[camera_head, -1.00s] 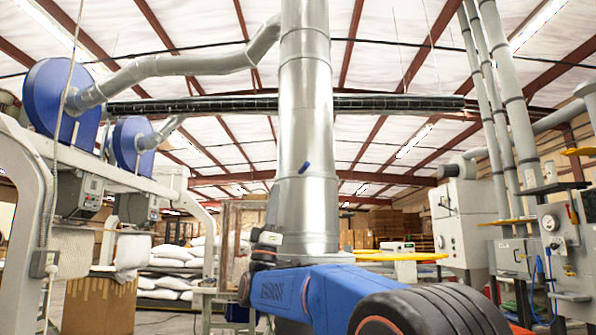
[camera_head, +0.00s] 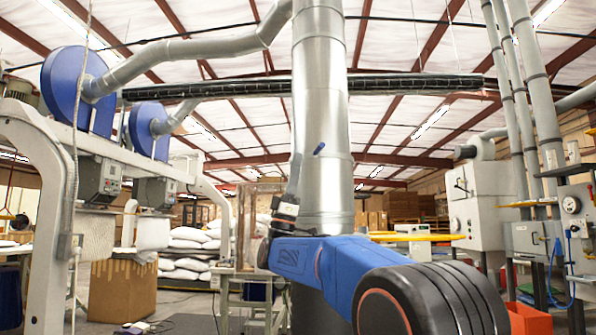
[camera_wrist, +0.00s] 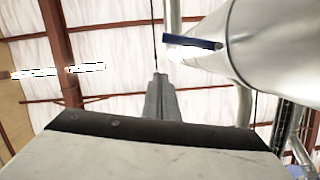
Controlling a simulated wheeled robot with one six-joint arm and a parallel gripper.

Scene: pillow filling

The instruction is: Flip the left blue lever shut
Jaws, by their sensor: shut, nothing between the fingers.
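One blue lever (camera_head: 319,149) shows on the large vertical metal duct (camera_head: 320,90). In the head view it is a short blue bar tilted up to the right. In the wrist view the blue lever (camera_wrist: 192,41) sticks out from the left side of the duct (camera_wrist: 255,45). My gripper (camera_wrist: 157,82) is shut and empty, pointing up below and left of the lever, with a gap between them in the picture. In the head view I cannot make out the fingertips; my blue arm reaches to the duct's lower left.
At the left, a white frame (camera_head: 45,200) carries blue round housings (camera_head: 78,90) above a cardboard box (camera_head: 122,290). White sacks (camera_head: 185,250) lie behind. Grey cabinets (camera_head: 490,210) and a red bin (camera_head: 530,318) stand at the right. Roof beams and pipes run overhead.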

